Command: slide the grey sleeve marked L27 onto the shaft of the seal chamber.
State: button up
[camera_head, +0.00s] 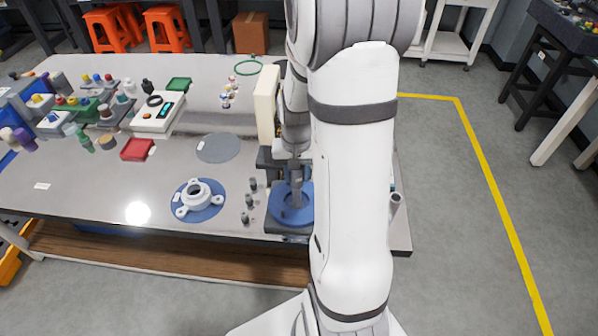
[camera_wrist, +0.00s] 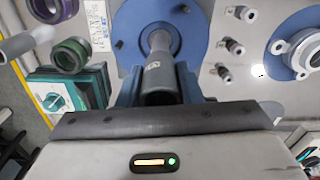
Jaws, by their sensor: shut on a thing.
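The grey sleeve (camera_wrist: 160,78) is between the two blue-grey fingers of my gripper (camera_wrist: 159,88) in the wrist view, and my gripper is shut on it. A small pale mark shows on its side, too small to read. The seal chamber is the blue round body (camera_wrist: 192,22), also in the head view (camera_head: 281,212) at the table's front edge. Its light grey shaft (camera_wrist: 158,42) rises from the middle, and the sleeve appears roughly in line with it. I cannot tell whether the sleeve is around the shaft or only in front of its end.
Several small grey fittings (camera_head: 249,202) and a white flange (camera_head: 198,193) on a blue disc stand left of the chamber. In the wrist view, a purple ring (camera_wrist: 52,8), a green ring (camera_wrist: 70,55), a grey tube (camera_wrist: 28,42) and a green dial box (camera_wrist: 55,100) are at the left.

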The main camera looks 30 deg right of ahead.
aim_at(297, 195)
jog(key=shift+f+b, duration=1.5)
jog(key=shift+f, duration=0.4)
jog(key=shift+f, duration=0.15)
jog(key=shift+f+b, duration=0.9)
jog(key=shift+f, duration=0.1)
jog(key=shift+f, duration=0.1)
jog(key=shift+f+b, duration=0.6)
jog(key=shift+f+b, duration=0.8)
jog(key=shift+f, duration=0.2)
jog(key=o, duration=1.2)
jog(key=shift+o, duration=0.2)
notch_tip(297, 195, up, 9)
jog(key=p, duration=0.7)
jog(key=shift+w+r, duration=0.1)
